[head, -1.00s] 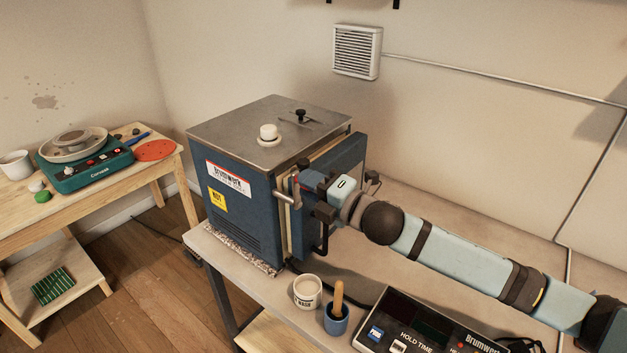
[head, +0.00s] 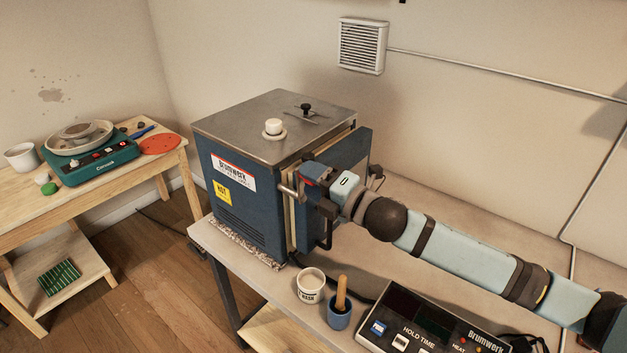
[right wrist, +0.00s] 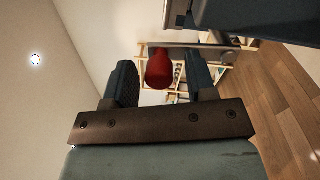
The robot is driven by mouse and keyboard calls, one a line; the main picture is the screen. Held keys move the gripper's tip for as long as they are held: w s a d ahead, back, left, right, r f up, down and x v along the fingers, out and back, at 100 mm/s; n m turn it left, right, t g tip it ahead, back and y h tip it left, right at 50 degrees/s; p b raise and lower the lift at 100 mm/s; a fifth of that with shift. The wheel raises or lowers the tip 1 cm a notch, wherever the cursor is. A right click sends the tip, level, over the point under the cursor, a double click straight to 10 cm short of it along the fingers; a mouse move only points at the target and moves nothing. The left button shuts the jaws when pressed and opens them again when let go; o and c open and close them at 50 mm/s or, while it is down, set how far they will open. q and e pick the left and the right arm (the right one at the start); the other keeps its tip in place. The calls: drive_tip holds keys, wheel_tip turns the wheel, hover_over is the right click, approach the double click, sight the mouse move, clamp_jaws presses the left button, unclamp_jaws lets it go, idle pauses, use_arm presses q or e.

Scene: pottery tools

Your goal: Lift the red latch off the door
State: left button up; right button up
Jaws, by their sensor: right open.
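The red latch (head: 312,169) shows as a small red part at the front edge of the blue kiln, by its door (head: 349,150). In the right wrist view the red latch (right wrist: 159,69) is a rounded red grip between my right gripper's two fingers, with a gap visible on either side. My right gripper (head: 317,187) is at the door's near side, open around the latch. Its fingers also show in the right wrist view (right wrist: 161,77). The fingers partly hide the latch in the head view. My left gripper is out of view.
The blue kiln (head: 240,190) stands on a bench (head: 225,238). A white cup (head: 310,286), a blue mortar with pestle (head: 339,315) and a controller box (head: 425,325) stand in front. A side table (head: 100,197) with a pottery wheel is at the left.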

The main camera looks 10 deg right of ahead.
drive_tip(key=b+v, duration=0.3)
drive_tip(key=v, duration=1.1)
